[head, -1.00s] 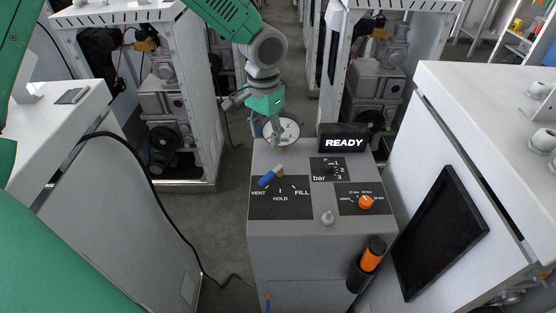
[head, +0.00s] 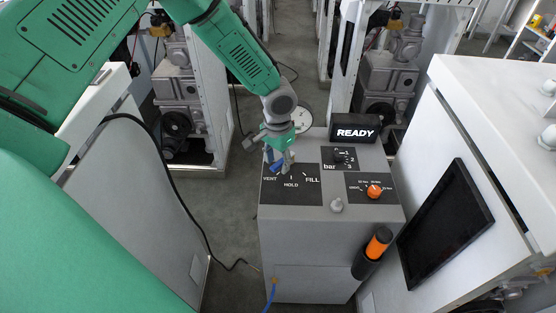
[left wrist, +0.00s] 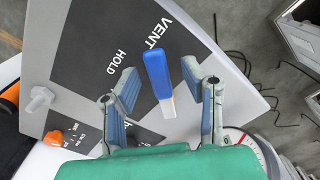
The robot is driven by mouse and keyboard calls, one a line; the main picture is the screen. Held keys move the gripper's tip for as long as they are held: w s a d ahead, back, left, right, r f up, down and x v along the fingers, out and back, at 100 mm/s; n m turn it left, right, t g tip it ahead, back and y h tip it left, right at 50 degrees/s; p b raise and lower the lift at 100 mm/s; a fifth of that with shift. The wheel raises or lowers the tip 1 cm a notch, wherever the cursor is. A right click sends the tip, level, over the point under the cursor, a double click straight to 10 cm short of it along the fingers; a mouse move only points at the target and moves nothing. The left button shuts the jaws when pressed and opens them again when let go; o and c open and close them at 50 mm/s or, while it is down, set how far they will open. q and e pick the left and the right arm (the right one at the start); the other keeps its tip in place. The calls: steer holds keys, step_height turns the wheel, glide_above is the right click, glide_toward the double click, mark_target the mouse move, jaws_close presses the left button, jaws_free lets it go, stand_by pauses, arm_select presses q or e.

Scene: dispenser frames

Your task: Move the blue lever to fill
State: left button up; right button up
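The blue lever (left wrist: 157,75) has a blue handle and a pale end, and it points toward the VENT label. My left gripper (left wrist: 160,85) is open, with one finger on each side of the lever; a visible gap separates them in the left wrist view. In the head view my left gripper (head: 279,165) is over the lever and largely hides it. The black lever plate (head: 291,195) reads VENT at left, HOLD at the front and FILL at right. My right gripper is not in view.
The grey dispenser also carries a READY display (head: 355,132), a bar dial (head: 340,158), an orange knob (head: 374,191) and a pale knob (head: 336,204). An orange-black handle (head: 373,250) hangs on its front. White cabinets (head: 470,150) stand close on both sides.

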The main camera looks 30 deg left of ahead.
arm_select(q)
jaws_close()
steer(key=shift+d, duration=0.1)
steer(key=d+n, duration=0.1)
steer(key=n, duration=0.2)
steer(key=shift+d, duration=0.35)
steer(key=n, duration=0.1)
steer(key=d+n, duration=0.1)
steer(key=n, duration=0.2)
steer(key=shift+w+d, duration=0.3)
steer(key=shift+d, duration=0.1)
steer(key=n, duration=0.1)
steer(key=w+d+n, duration=0.1)
steer(key=n, duration=0.1)
steer(key=d+n, duration=0.1)
steer(key=shift+w+n, duration=0.25)
steer(key=shift+n, duration=0.05)
steer(key=shift+w+d+n+b, duration=0.25)
steer(key=shift+w+n, duration=0.25)
steer(key=shift+n, duration=0.65)
steer(key=shift+w+d+n+b, duration=0.15)
steer(key=shift+w+d+n, duration=0.25)
steer(key=shift+n, duration=0.75)
steer(key=shift+w+a, duration=0.1)
